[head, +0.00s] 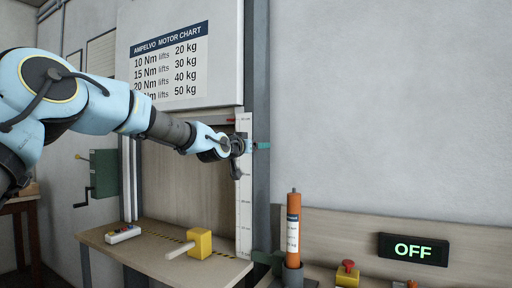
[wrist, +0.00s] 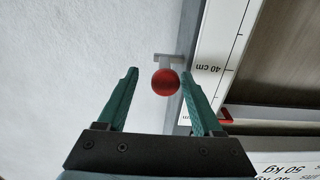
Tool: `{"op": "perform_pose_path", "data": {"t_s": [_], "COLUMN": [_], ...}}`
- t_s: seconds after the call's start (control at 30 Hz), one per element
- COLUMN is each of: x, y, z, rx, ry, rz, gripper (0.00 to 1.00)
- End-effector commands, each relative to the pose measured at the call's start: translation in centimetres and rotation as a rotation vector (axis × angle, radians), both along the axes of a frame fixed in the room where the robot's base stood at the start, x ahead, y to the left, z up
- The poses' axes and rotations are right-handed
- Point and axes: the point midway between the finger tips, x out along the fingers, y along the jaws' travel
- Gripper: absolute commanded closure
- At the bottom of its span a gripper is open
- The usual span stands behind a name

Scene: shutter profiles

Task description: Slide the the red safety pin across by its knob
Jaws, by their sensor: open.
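The red safety pin's round knob (wrist: 165,82) shows in the wrist view, in front of a small grey bracket (wrist: 168,60) by the wall. My gripper (wrist: 158,73) is open, with one green finger on each side of the knob. The knob sits between the fingertips, closer to the right finger; I cannot tell whether they touch. In the head view my gripper (head: 263,146) is at the grey upright post beside the white scale, and the knob is hidden there.
The white scale (head: 244,190) runs down beside the post (head: 262,90), with a red pointer (wrist: 224,115) near it. The wall at right is bare.

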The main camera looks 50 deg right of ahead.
Motion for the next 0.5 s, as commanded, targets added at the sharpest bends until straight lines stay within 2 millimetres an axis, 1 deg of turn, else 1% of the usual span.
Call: {"op": "perform_pose_path", "data": {"t_s": [0.17, 0.27, 0.37, 0.5], "x": [0.0, -0.1, -0.6, -1.3], "y": [0.4, 1.5, 3.1, 6.0], "z": [0.0, -0.2, -0.4, -0.4], "rx": [-0.001, -0.001, 0.001, 0.001], "ry": [-0.001, -0.001, -0.004, -0.004], "rz": [0.002, 0.004, 0.004, 0.005], "gripper": [0.32, 0.32, 0.32, 0.32]}}
